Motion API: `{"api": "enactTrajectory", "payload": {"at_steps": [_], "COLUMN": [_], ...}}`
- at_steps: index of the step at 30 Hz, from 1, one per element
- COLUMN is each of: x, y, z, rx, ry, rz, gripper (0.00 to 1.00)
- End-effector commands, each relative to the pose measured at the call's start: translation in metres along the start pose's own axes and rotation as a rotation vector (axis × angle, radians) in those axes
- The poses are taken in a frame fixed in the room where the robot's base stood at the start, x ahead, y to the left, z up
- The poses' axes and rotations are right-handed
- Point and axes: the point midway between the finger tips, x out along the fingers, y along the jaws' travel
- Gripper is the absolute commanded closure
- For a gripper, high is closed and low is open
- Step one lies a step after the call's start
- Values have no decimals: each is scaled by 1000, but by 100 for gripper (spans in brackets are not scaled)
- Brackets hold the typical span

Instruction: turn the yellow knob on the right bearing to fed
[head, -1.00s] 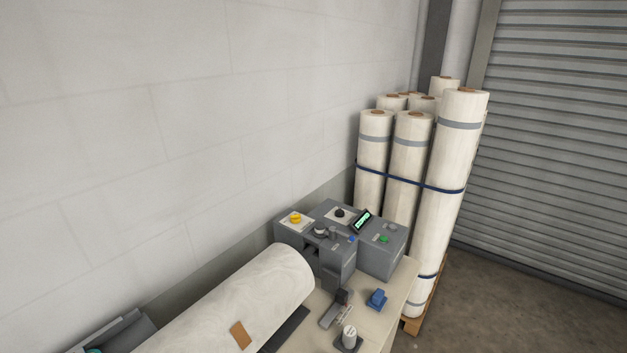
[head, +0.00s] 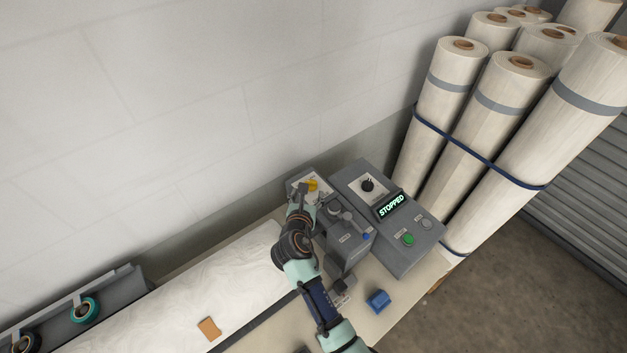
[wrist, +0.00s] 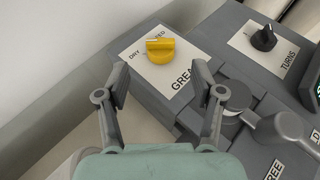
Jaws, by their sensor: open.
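The yellow knob (wrist: 161,50) sits on a white label plate (wrist: 150,72) on the grey right bearing housing (wrist: 205,50). The plate reads "DRY" to the left, a partly hidden word ending in "ED" above the knob, and "GREA…" below. The knob's raised grip lies roughly crosswise in the wrist view, its end near the "DRY" side. My gripper (wrist: 160,84) is open and empty, short of the knob, with its fingers apart on either side below it. In the head view the knob (head: 312,185) shows just beyond my gripper (head: 303,189), partly covered by it.
A black "TURNS" knob (wrist: 263,38) is on the box to the right. A lever with a round grey hub (wrist: 232,95) lies close to my right finger. The "STOPPED" display (head: 391,205), green button (head: 407,239) and blue block (head: 378,300) are farther right. The wall is close behind.

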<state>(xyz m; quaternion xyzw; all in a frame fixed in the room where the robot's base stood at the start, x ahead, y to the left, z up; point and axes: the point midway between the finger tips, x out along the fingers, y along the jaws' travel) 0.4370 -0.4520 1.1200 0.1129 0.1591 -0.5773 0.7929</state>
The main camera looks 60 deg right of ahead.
Motion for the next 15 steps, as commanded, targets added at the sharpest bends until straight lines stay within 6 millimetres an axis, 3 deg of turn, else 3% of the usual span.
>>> {"api": "enactTrajectory", "payload": {"at_steps": [9, 15], "x": [58, 71], "y": [0, 1], "z": [-1, 0], "rx": [3, 4], "ry": [1, 1], "rz": [-1, 2], "gripper": [33, 33]}}
